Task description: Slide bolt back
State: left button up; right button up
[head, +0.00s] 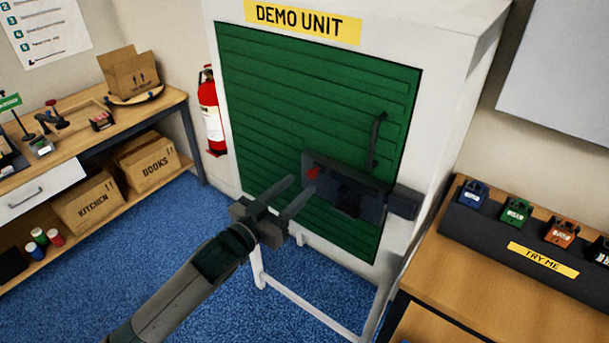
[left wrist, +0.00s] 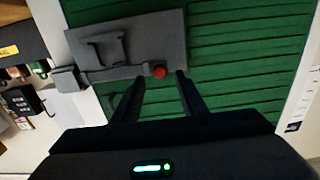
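The bolt has a dark grey backing plate (head: 325,163) on the green door (head: 300,110) and a red knob (head: 313,172) at its left end. In the left wrist view the grey bolt bar (left wrist: 120,73) runs from the red knob (left wrist: 159,71) to the keeper (left wrist: 68,79) on the white frame; the keeper also shows in the head view (head: 403,203). My left gripper (head: 297,193) is open and empty, in front of the door near the knob. In the left wrist view the knob appears between its fingertips (left wrist: 161,76); contact is not visible.
A dark door handle (head: 376,142) stands above the bolt. The white cabinet frame (head: 460,60) surrounds the door. A bench with several padlocks on a dark stand (head: 470,225) is at the right. A fire extinguisher (head: 211,112) and a workbench (head: 70,140) are at the left.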

aim_at(310, 176)
pick_arm(q)
jog(key=shift+p+x, duration=0.45)
jog(key=shift+x, duration=1.55)
grip_shut()
jog(key=w+a, duration=0.2)
jog(key=a, duration=0.1)
jog(key=shift+w+a, duration=0.3)
